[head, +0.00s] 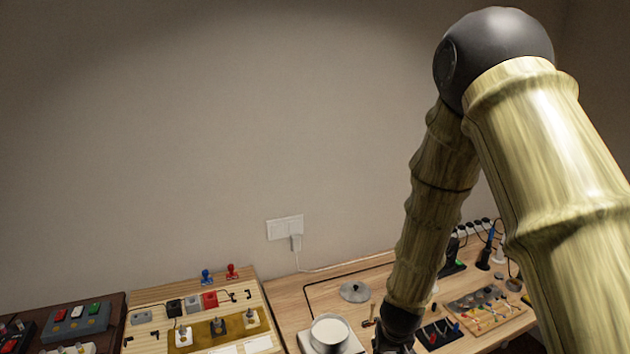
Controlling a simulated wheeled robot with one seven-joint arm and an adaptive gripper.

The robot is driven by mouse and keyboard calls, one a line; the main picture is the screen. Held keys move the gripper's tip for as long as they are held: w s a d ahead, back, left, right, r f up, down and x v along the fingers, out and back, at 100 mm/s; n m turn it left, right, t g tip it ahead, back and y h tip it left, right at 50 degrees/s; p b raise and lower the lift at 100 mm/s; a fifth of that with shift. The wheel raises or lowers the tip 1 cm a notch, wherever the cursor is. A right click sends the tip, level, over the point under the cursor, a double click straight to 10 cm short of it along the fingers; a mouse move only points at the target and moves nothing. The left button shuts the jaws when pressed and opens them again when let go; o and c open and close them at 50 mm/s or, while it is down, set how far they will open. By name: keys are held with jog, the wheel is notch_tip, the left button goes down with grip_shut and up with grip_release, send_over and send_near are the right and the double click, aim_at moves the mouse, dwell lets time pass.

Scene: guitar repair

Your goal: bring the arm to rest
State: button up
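My arm (440,185) fills the right side of the head view. It rises from the lower right to a dark elbow joint and bends down toward the bench. My gripper (392,345) shows only in part at the bottom edge, below the dark wrist joint. Its fingertips are cut off by the frame, so I cannot tell whether it is open or shut, or whether it holds anything. It appears beside a white pot (330,332) on a pale base.
A wooden bench (290,297) runs along the wall. A round grey lid (354,291) and a small hammer (368,320) lie near the pot. A board with switches (185,305) is at left. A tool tray (485,308) and cables are at right, partly behind my arm.

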jog(key=s+d+f+g+b, duration=0.1)
jog(key=s+f+b, duration=0.3)
jog(key=s+f, duration=1.1)
jog(key=s+d+f+g+b, duration=0.2)
jog(key=s+d+f+b, duration=0.1)
jog(key=s+f, duration=1.1)
jog(key=s+b, duration=0.1)
jog(key=s, duration=0.5)
jog(key=shift+s+d+f+g+y, duration=0.15)
jog(key=shift+s+f+g+y, duration=0.15)
jog(key=shift+f, duration=0.1)
jog(key=shift+w, duration=0.1)
jog(key=shift+c, duration=0.4)
